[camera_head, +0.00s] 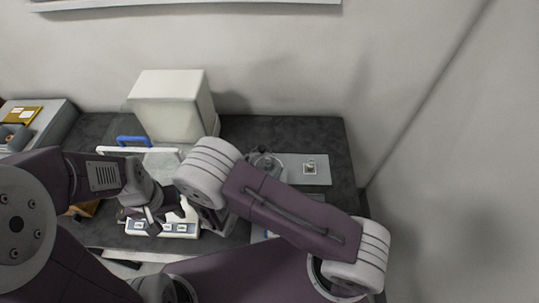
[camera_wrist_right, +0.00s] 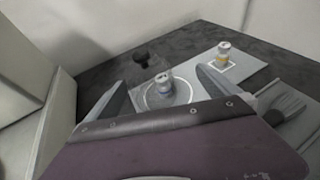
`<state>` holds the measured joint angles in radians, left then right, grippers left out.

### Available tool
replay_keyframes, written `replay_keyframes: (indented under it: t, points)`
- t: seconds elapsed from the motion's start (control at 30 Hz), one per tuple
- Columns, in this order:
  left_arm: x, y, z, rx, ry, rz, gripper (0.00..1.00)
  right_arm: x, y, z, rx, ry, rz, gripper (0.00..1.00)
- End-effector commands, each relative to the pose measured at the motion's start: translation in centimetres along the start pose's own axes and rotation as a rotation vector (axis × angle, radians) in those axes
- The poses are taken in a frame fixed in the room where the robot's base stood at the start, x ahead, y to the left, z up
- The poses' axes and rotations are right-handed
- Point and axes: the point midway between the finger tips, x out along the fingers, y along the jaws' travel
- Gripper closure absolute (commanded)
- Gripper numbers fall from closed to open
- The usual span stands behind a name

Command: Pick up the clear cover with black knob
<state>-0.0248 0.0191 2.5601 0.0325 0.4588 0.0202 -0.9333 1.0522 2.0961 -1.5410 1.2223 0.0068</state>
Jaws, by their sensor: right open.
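The balance's panel (camera_head: 178,229) lies below my left gripper, with a big pale box (camera_head: 170,102) behind. The wall closes the back and right.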

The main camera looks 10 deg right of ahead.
Motion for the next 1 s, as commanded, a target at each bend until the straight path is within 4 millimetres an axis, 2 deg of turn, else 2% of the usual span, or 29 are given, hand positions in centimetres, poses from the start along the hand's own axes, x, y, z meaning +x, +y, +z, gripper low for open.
replay_keyframes:
  t: [0.2,0.33,0.47,0.7,0.73,0.93,0.97,1.0]
  points:
    - [-0.5,0.0,-0.1,0.000,0.000,0.000,0.64,1.2,-0.2,0.1,0.000,0.001,-0.004,0.00]
    - [-1.5,0.0,-0.2,0.000,0.000,0.000,0.64,3.6,-0.4,0.3,0.000,0.002,-0.009,0.00]
    - [-1.6,0.0,-0.2,0.000,0.000,0.000,0.64,5.5,-0.3,0.1,0.001,0.002,-0.006,0.00]
    - [-1.6,0.0,-0.2,0.000,0.000,0.000,0.64,5.9,-0.3,0.0,0.001,0.002,-0.003,0.00]
    - [-1.6,0.0,-0.2,0.000,0.000,0.000,0.64,5.9,-0.3,0.0,0.002,0.002,-0.003,0.03]
    - [-1.6,0.0,-0.2,0.000,0.000,0.000,0.64,5.9,-0.3,0.0,0.001,0.002,-0.003,0.58]
    - [-1.6,0.0,-0.2,0.000,0.000,0.000,0.64,5.9,-0.3,0.0,0.002,0.002,-0.003,0.64]
    - [-1.6,0.0,-0.2,0.000,0.000,0.000,0.64,5.9,-0.3,0.1,0.002,0.002,-0.003,0.64]
